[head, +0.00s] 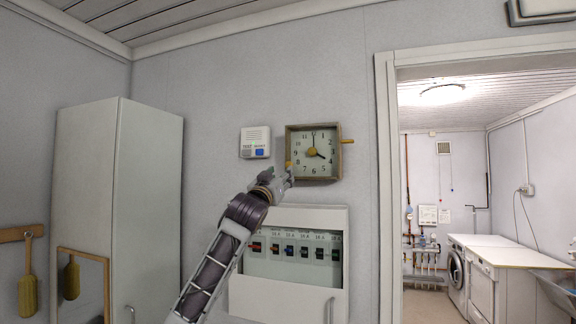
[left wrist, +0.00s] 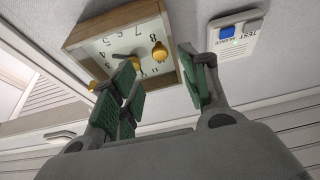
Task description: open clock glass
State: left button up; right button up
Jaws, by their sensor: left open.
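The square wooden-framed clock (head: 322,167) hangs on the wall with a pale face, dark hands and a yellow knob at its middle. A small yellow knob sits at its left edge and a yellow peg sticks out to its right. The clock also shows tilted in the left wrist view (left wrist: 112,44). I cannot make out its glass or whether it stands open. My left gripper (head: 286,175) is at the clock's lower left corner. In the left wrist view its green-padded fingers (left wrist: 163,88) are apart and empty, near the frame's edge. My right gripper is not seen.
A white alarm box (head: 255,142) is on the wall left of the clock. An open fuse panel (head: 287,300) is below. A tall cabinet (head: 148,200) stands left, and a doorway (head: 387,180) opens at right.

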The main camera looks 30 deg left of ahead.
aim_at(288, 165)
pick_arm(q)
jog(key=p+x, duration=0.1)
jog(key=x, duration=0.3)
jog(key=shift+w+a+r+p, duration=0.1)
jog(key=shift+p, duration=0.25)
jog(key=shift+p+x, duration=0.95)
jog(key=shift+x, duration=1.35)
grip_shut()
